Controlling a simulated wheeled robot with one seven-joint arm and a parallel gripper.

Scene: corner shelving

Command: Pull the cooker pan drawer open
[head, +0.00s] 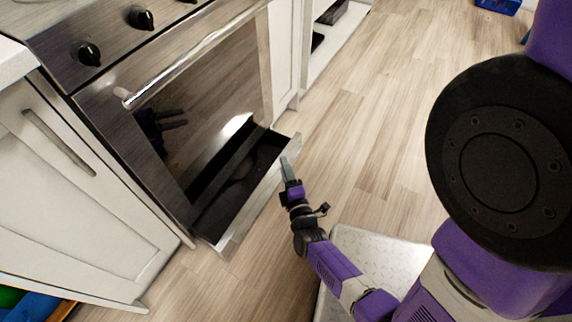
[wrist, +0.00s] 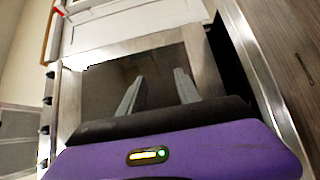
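The cooker pan drawer stands pulled out below the oven door in the head view. Its dark inside shows, with a pale metal front edge (head: 240,219). In the wrist view the drawer's metal edge (wrist: 262,72) runs down the right side, beside a dark gap. My gripper (head: 286,168) is at the outer side of the drawer front, near its far end; whether it touches cannot be told. In the wrist view my gripper (wrist: 158,92) has its two fingers apart, with nothing seen held between them, pointing toward the dark oven door glass (wrist: 155,65).
The oven door (head: 205,85) is shut, with a bar handle (head: 185,62) and knobs (head: 88,53) above. A white cabinet (head: 75,190) stands left of the cooker, and open shelving (head: 335,35) lies beyond it.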

